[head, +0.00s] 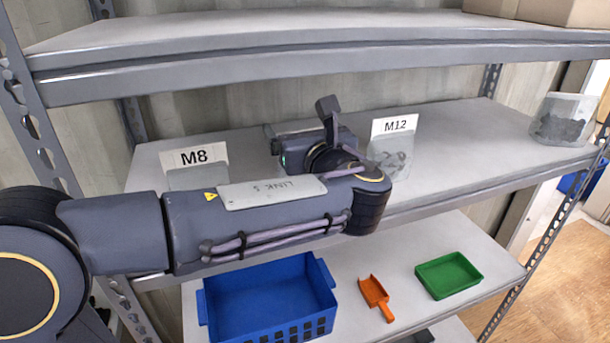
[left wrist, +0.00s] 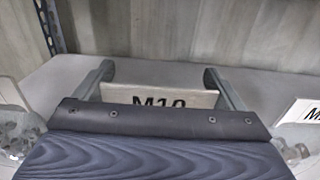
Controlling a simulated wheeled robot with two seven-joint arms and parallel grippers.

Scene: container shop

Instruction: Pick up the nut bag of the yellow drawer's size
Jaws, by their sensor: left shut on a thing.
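My left gripper (head: 298,137) reaches over the middle shelf, between the M8 bag (head: 184,178) and the M12 bag (head: 392,160). In the left wrist view its two fingers (left wrist: 158,80) stand on either side of a white card reading M10 (left wrist: 160,98) and are shut on that nut bag. The bag's body is hidden behind the gripper. In the head view the gripper and wrist cover the M10 bag. The M8 and M12 bags are clear, with white label cards. The yellow drawer and my right gripper are not in view.
Another clear bag of dark parts (head: 563,120) stands at the shelf's right end. The upper shelf (head: 300,50) overhangs the middle one. Below are a blue crate (head: 265,300), an orange scoop (head: 375,295) and a green tray (head: 449,276).

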